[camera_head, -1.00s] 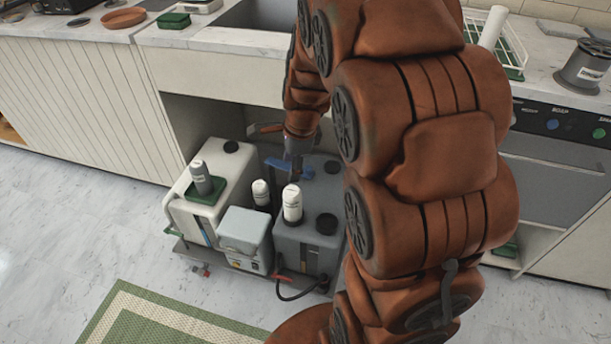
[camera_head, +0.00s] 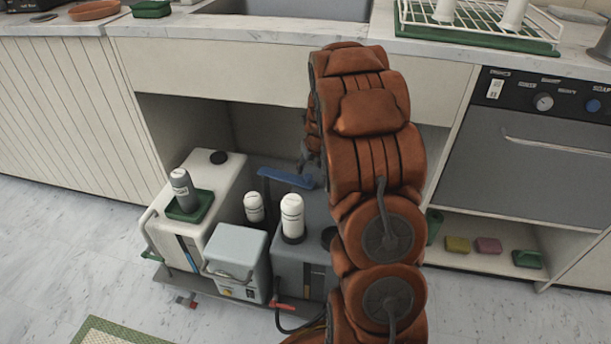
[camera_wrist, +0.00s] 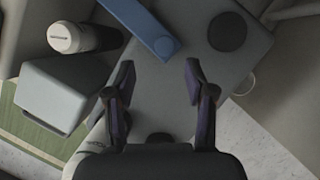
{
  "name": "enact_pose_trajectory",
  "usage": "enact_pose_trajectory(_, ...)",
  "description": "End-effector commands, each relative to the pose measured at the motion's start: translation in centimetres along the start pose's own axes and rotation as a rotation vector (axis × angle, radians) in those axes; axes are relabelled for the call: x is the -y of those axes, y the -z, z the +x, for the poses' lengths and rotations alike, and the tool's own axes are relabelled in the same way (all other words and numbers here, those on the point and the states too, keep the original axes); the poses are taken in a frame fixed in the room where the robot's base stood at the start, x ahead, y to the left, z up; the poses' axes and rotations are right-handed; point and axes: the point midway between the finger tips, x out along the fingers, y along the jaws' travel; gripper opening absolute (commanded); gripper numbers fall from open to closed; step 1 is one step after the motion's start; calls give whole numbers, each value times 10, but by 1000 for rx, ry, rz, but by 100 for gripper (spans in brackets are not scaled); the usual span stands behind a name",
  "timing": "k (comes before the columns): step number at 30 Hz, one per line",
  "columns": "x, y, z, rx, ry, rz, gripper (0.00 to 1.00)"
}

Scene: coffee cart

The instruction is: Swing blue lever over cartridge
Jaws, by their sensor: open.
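The blue lever (camera_head: 286,178) is a flat bar lying above the back of the dark grey tank (camera_head: 290,262). Its rounded end shows at the top of the wrist view (camera_wrist: 142,24). A white capped cartridge (camera_head: 292,213) stands upright on the tank's front left, with a smaller white one (camera_head: 254,207) to its left. In the head view the lever lies behind both, not over their tops. One white cartridge also shows at upper left in the wrist view (camera_wrist: 74,38). My gripper (camera_wrist: 158,84) is open and empty over the tank top, apart from the lever. My arm mostly hides it in the head view.
A white tank (camera_head: 212,180) with a grey bottle (camera_head: 181,188) and a light grey box (camera_head: 236,262) stand left of the dark tank. The counter and sink (camera_head: 290,10) overhang the cubby.

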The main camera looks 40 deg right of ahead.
Motion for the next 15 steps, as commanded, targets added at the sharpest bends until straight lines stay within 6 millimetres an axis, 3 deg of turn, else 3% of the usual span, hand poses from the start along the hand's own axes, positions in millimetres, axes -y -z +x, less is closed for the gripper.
enact_pose_trajectory(15, 5, 3, 65, -2, 1, 7, 55)
